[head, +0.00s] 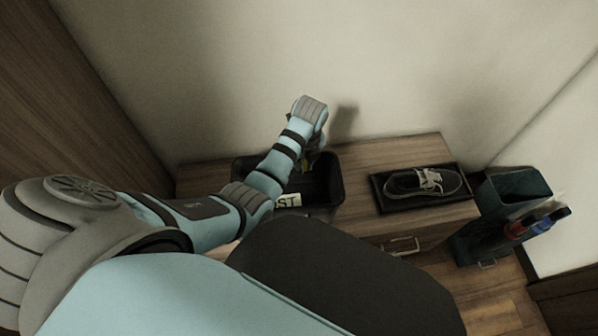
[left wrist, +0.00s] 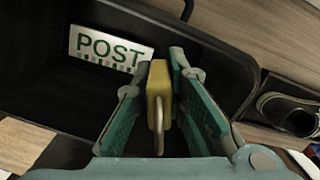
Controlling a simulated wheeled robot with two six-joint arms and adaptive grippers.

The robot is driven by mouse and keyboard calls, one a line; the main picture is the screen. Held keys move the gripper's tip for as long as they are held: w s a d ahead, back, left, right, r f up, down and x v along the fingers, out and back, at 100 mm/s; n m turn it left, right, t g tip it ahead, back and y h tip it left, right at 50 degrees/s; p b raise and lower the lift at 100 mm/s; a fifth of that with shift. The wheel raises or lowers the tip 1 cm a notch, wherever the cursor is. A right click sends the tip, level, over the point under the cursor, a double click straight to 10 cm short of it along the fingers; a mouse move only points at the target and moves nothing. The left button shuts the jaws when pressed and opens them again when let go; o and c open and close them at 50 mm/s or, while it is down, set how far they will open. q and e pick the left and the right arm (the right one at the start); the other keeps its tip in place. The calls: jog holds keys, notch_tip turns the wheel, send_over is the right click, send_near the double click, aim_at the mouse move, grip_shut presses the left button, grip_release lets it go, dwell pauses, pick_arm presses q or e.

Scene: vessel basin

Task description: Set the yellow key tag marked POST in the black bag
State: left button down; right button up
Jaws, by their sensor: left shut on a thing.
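The yellow key tag (left wrist: 159,88) is held upright between the fingers of my left gripper (left wrist: 164,95), with a metal ring on its near end. I see no writing on the tag. In the head view my left gripper (head: 311,160) is over the black open-topped container (head: 337,176), and the tag is mostly hidden by the hand. A pale plate reading POST (left wrist: 108,47) is on the container; its last letters show in the head view (head: 289,200). The container also shows in the left wrist view (left wrist: 40,62). My right gripper is out of view.
A grey shoe (head: 424,183) sits on a dark tray (head: 398,208), right of the container on the wooden cabinet (head: 377,152). A dark green bin (head: 514,189) and a rack with red and blue umbrella-like items (head: 530,222) stand further right. The wall is close behind.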

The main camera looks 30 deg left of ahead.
pick_arm(q)
notch_tip(320, 180, down, 10)
jog(key=b, duration=0.4)
jog(key=shift+w+r, duration=0.1)
jog(key=shift+f, duration=0.3)
jog(key=shift+f, duration=0.3)
jog(key=c, duration=1.6)
grip_release()
jog(key=shift+c, duration=0.2)
